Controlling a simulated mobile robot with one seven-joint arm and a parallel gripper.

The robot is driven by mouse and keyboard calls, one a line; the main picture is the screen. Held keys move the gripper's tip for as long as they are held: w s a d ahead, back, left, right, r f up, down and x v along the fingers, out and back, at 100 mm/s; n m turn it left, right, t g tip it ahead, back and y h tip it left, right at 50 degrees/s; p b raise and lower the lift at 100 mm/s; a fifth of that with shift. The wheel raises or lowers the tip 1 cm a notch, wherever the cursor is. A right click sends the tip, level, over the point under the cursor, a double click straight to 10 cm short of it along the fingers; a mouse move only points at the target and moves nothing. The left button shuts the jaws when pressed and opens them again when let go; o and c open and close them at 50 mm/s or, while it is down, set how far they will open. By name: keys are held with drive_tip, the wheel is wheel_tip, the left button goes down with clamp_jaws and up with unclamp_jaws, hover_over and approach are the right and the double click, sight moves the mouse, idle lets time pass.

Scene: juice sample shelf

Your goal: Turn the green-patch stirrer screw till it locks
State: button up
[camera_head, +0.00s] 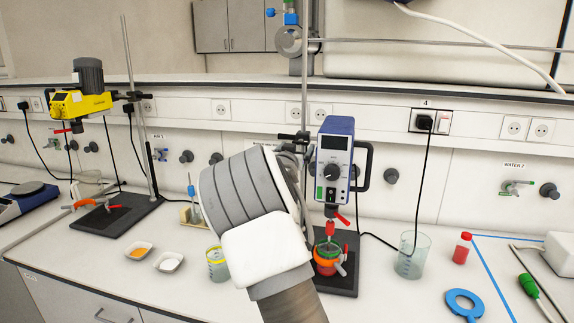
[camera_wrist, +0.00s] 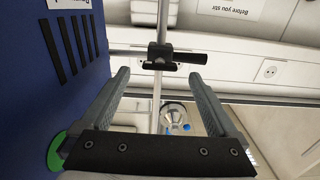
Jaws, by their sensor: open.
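The blue-and-white stirrer (camera_head: 334,155) hangs on a metal rod in the head view, with a green patch (camera_head: 331,193) low on its front. In the wrist view its blue side (camera_wrist: 45,70) fills the left, and the green patch (camera_wrist: 57,150) shows below. A black clamp (camera_wrist: 160,55) sits on the rod, with a black screw handle (camera_wrist: 190,58) sticking out right. My gripper (camera_wrist: 158,76) is open and empty, its fingers either side of the rod, pointing towards the clamp. No contact with the screw shows. In the head view my wrist hides most of the gripper.
A yellow stirrer (camera_head: 80,103) stands on another rod at the left. Below the blue stirrer is a red-orange vessel (camera_head: 326,262).

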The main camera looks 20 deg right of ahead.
drive_tip(key=b+v, duration=0.1)
drive_tip(key=v, duration=1.2)
drive_tip(key=shift+s+a, duration=0.2)
drive_tip(key=shift+s, duration=0.05)
